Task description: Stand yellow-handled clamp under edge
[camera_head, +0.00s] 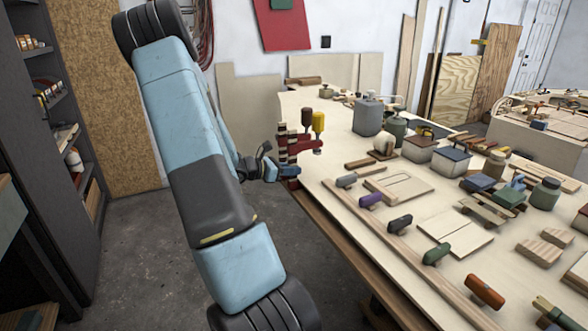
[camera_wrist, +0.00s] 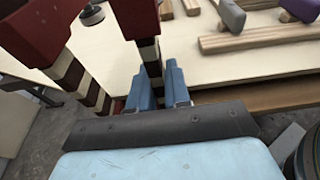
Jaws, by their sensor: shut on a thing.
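The yellow-handled clamp (camera_head: 318,121) stands upright at the left edge of the workbench (camera_head: 345,215), with red jaws and a striped dark-and-cream bar. My gripper (camera_head: 278,171) reaches this edge from the left. In the wrist view my gripper's blue fingers (camera_wrist: 162,88) are shut on a striped bar (camera_wrist: 151,60), which appears to be that of the yellow-handled clamp. A second clamp with a brown handle (camera_head: 307,117) stands just behind it. Its striped bar (camera_wrist: 72,72) is left of my fingers in the wrist view. The lower jaws are mostly hidden.
Several coloured-handled tools, including a purple one (camera_head: 370,200), lie on a wooden strip along the bench's front. Tins (camera_head: 368,117) and wood pieces crowd the bench behind. A dark shelf unit (camera_head: 45,110) stands at left. The concrete floor between is clear.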

